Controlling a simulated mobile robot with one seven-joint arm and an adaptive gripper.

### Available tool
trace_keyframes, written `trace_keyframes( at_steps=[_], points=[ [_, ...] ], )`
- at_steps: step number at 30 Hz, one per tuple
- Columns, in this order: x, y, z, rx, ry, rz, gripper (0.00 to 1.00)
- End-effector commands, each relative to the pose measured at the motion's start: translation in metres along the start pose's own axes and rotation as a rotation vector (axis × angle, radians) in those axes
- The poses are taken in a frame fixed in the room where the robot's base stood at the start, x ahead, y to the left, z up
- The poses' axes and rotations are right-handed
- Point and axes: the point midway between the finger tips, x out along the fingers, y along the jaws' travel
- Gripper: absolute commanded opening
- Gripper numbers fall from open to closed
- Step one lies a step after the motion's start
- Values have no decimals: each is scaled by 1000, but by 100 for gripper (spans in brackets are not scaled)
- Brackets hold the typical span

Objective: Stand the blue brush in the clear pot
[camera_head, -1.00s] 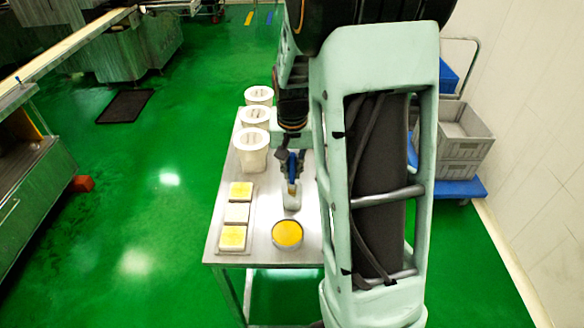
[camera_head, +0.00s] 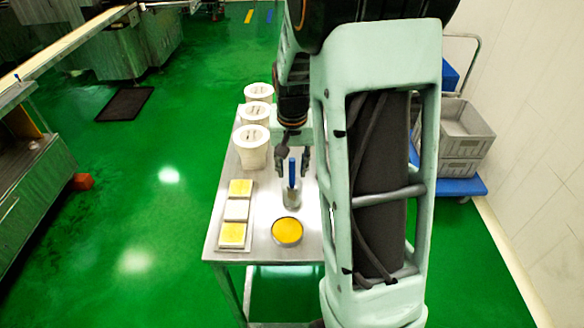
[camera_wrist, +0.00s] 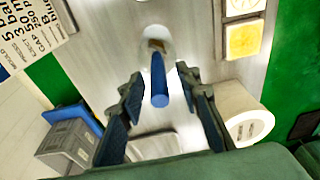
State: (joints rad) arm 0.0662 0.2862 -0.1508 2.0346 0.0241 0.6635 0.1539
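The blue brush (camera_head: 292,171) stands upright in the clear pot (camera_head: 292,197) on the metal table. In the wrist view the brush's blue handle (camera_wrist: 159,82) points up toward the camera, and its pale head end sits inside the clear pot's rim (camera_wrist: 170,40). My gripper (camera_head: 293,172) is open, with one finger on each side of the handle. In the wrist view there is a gap between my gripper (camera_wrist: 160,76) fingers and the handle. The brush's lower end is hard to make out in the head view.
A round dish of yellow (camera_head: 287,231) stands in front of the pot on the metal table (camera_head: 262,212). A tray (camera_head: 222,245) with yellow and white blocks lies to the left. Several white tubs (camera_head: 252,158) stand behind. Grey crates (camera_head: 465,138) stand at the right.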

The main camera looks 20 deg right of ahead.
Motion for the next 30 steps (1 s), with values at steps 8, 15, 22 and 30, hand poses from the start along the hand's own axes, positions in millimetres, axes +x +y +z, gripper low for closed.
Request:
trace_keyframes(
  at_steps=[8,15,22,30],
  points=[
    [-53,-1,-2,-2,8,-2,31],
    [-98,0,-1,0,6,-2,31],
    [-115,0,0,0,2,0,31],
    [-116,0,0,0,2,0,31]
  ],
)
